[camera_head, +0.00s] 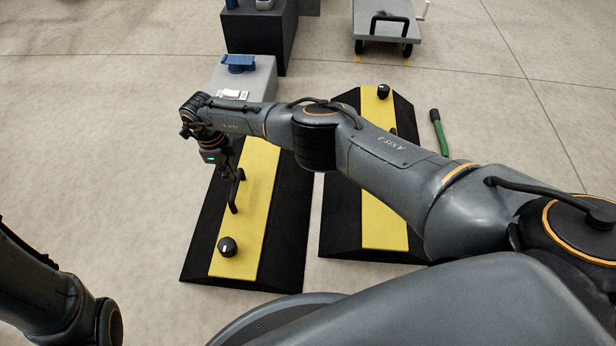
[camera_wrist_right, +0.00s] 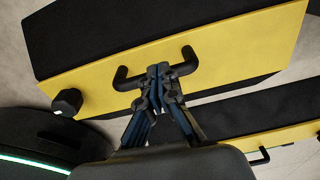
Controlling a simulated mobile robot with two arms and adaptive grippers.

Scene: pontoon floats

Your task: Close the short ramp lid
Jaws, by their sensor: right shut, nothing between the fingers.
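Two black ramps with yellow lids lie side by side. My right gripper (camera_head: 231,181) is at the left ramp's yellow lid (camera_head: 235,240), which also shows in the wrist view (camera_wrist_right: 220,45). This lid has a black bar handle (camera_head: 236,197) and a black knob (camera_head: 227,247). It looks about flat on its ramp; I cannot tell if a small gap stays. In the wrist view my right gripper (camera_wrist_right: 162,72) is shut and empty, its tips at the middle of the handle (camera_wrist_right: 128,80). I cannot tell if they touch. My left gripper is out of view.
The right ramp (camera_head: 337,225) stands close beside, with its own lid (camera_head: 380,230), partly hidden by my right arm. A grey box (camera_head: 262,82) with a blue part stands behind the left ramp. A green-handled tool (camera_head: 439,133) and a cart (camera_head: 386,25) are farther right. Floor at left is clear.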

